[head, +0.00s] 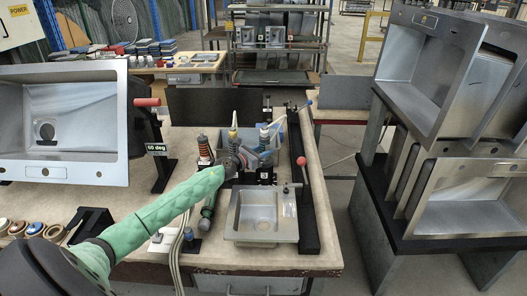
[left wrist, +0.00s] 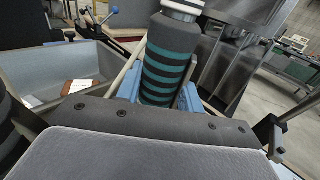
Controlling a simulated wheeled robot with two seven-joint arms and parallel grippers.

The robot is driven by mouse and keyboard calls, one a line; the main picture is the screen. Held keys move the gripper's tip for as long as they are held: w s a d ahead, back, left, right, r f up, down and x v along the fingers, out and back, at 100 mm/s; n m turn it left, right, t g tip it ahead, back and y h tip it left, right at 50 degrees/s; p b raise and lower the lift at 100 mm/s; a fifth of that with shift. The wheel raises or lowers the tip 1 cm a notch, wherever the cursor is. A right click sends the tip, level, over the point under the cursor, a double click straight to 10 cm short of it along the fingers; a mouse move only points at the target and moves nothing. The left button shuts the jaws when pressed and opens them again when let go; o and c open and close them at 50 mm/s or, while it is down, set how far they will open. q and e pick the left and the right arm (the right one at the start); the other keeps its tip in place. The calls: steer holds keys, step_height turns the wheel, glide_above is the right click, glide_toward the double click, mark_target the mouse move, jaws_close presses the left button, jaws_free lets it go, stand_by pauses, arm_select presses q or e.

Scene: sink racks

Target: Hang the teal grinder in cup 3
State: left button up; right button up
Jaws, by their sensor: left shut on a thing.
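The teal grinder (left wrist: 168,62), a black body with teal bands and a pale metal collar on top, stands between the blue fingers of my left gripper (head: 262,156) in the left wrist view. My left gripper is shut on it. In the head view the gripper is at the tool row behind the small sink, where a blue-topped tool (head: 264,136) with a pale cable rises beside it. The black cups below are small and partly hidden by my arm. My right gripper is out of view.
An orange-banded tool (head: 204,148) and a yellow-topped tool (head: 233,131) stand left of the gripper. A small steel sink (head: 242,235) is in front. A black rail with a red knob (head: 301,161) is at right. A large tilted sink (head: 115,110) fills the left.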

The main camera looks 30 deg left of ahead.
arm_select(q)
steer(key=shift+f, duration=0.3)
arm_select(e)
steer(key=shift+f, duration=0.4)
arm_select(q)
steer(key=o, duration=1.4)
steer(key=shift+c, duration=0.2)
steer(key=shift+f, duration=0.1)
steer(key=b+v, duration=0.3)
steer(key=v, duration=0.4)
steer(key=shift+s, duration=0.35)
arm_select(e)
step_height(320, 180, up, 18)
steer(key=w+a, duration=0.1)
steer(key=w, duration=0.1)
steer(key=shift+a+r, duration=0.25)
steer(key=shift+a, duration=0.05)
arm_select(q)
steer(key=shift+a, duration=0.15)
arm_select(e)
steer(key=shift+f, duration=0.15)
